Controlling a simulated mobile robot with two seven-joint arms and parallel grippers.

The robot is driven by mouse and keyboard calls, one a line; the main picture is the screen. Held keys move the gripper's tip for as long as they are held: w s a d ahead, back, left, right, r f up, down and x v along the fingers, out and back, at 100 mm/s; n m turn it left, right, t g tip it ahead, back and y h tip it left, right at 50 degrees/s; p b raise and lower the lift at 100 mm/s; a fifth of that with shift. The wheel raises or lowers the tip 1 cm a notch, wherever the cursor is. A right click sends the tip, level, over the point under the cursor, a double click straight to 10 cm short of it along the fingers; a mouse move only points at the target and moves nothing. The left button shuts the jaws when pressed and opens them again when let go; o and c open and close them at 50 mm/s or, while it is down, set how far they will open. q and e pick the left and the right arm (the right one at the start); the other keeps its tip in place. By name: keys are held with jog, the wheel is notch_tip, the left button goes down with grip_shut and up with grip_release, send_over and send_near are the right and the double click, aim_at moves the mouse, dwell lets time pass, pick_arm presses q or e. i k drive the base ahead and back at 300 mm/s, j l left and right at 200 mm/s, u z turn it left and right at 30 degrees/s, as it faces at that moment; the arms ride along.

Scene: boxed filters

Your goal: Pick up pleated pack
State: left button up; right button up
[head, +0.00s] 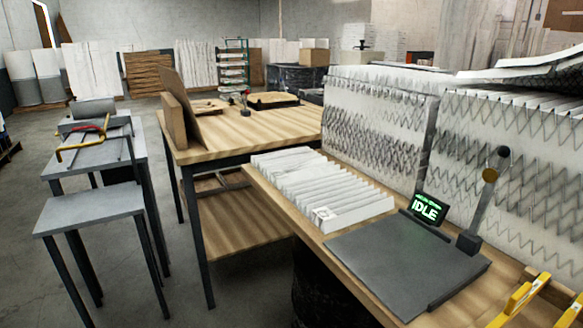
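A white pleated pack (315,188) lies flat on the wooden workbench (400,303), with its pleats facing up. A small printed label shows at its near end. Its near right corner lies close to a dark grey flat plate (405,262). Neither of my grippers shows in the head view, and nothing is seen touching the pack.
A small screen reading IDLE (427,209) and a lever (484,200) stand by the plate. Tall pleated panels (375,125) stand behind the pack. Yellow parts (522,298) sit at bottom right. Another wooden table (245,130) and grey stands (92,207) are left.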

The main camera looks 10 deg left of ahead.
aim_at(281, 168)
jog(key=i+j+z, duration=0.1)
jog(key=j, duration=0.25)
jog(key=i+j+z, duration=0.15)
jog(key=i+j, duration=0.15)
jog(key=i+j+z, duration=0.15)
jog(key=j, duration=0.2)
jog(key=i+j+z, duration=0.2)
jog(key=j, duration=0.15)
jog(key=j+z, duration=0.15)
jog(key=j, duration=0.2)
jog(key=k+j+z, duration=0.2)
jog(key=j, duration=0.15)
jog(key=j+z, duration=0.2)
jog(key=j, duration=0.15)
jog(key=k+j+z, duration=0.2)
jog(key=i+j, duration=0.1)
